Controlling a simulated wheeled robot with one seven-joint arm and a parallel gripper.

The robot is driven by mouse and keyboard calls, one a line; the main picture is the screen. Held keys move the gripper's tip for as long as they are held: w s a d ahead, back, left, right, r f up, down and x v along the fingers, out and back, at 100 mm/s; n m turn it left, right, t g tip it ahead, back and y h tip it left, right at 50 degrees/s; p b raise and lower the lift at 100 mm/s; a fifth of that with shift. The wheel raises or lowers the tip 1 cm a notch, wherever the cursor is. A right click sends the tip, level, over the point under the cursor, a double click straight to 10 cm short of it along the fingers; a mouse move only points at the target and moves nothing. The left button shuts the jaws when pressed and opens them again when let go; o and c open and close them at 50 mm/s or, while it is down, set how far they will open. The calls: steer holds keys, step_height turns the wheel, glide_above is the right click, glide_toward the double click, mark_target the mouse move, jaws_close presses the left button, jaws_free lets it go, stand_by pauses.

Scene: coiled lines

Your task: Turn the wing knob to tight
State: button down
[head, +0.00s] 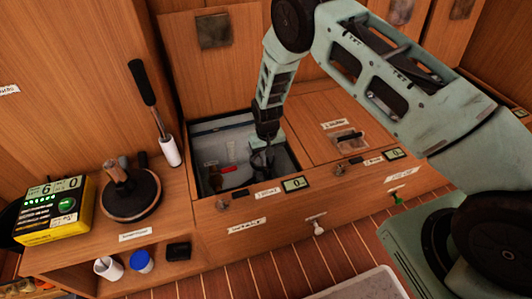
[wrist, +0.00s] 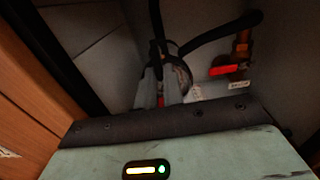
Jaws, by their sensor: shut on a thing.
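My gripper (head: 267,143) reaches down into an open compartment (head: 193,160) in the wooden bench. In the wrist view my gripper (wrist: 161,92) has its two fingers close together on a small part at the front of a round grey fitting (wrist: 183,75). I take that part to be the wing knob; the fingers hide nearly all of it. A bit of red shows between the fingers. Whether the knob is tight or loose cannot be told. In the head view the gripper and arm cover the fitting.
Beside the fitting is a red-handled valve (wrist: 224,70) with a brass body and a small label. Black hoses (wrist: 225,32) run close above the fingers. The compartment walls are near on all sides. A winch (head: 130,195) and yellow box (head: 55,210) stand on the left bench.

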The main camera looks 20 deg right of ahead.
steer(key=shift+d+m+p, duration=0.15)
steer(key=shift+m+p, duration=0.3)
steer(key=shift+m, duration=0.85)
steer(key=c, duration=1.5)
jaws_free()
step_height(320, 180, up, 17)
steer(key=p, duration=0.4)
steer(key=shift+r+p, duration=0.2)
steer(key=shift+p, duration=0.1)
